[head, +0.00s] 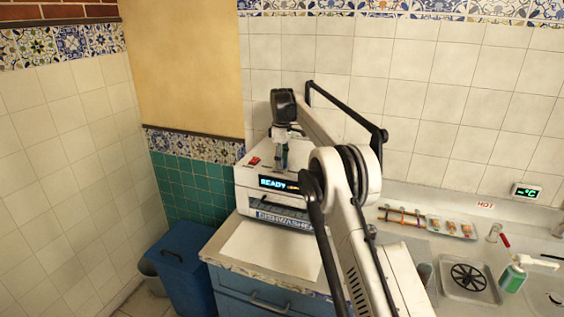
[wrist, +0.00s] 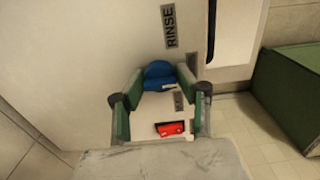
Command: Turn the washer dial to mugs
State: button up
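The white dishwasher (head: 247,186) stands at the counter's back left, with a lit display (head: 279,184) reading READY. In the wrist view, a blue dial (wrist: 158,70) sits on its white panel, with a RINSE label (wrist: 169,26) beyond it. A small dark label by the dial is too small to read. My gripper (wrist: 161,76) is open, with green-padded fingers on either side of the dial. The right fingertip looks very close to the dial; contact cannot be told. In the head view, my gripper (head: 283,158) is pointed down at the dishwasher's top and the dial is hidden.
A red switch (wrist: 172,128) is on the panel between my fingers; it also shows in the head view (head: 254,161). A blue bin (head: 180,267) stands left of the counter. Skewers (head: 402,214), a food tray (head: 452,227) and a green bottle (head: 512,277) are at the right.

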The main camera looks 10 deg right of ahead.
jog(key=c, duration=0.6)
jog(key=m, duration=0.5)
jog(key=shift+m, duration=0.4)
jog(key=m, duration=0.6)
jog(key=shift+a, duration=0.1)
jog(key=o, duration=1.2)
jog(key=shift+c, duration=0.2)
jog(key=shift+r, duration=0.1)
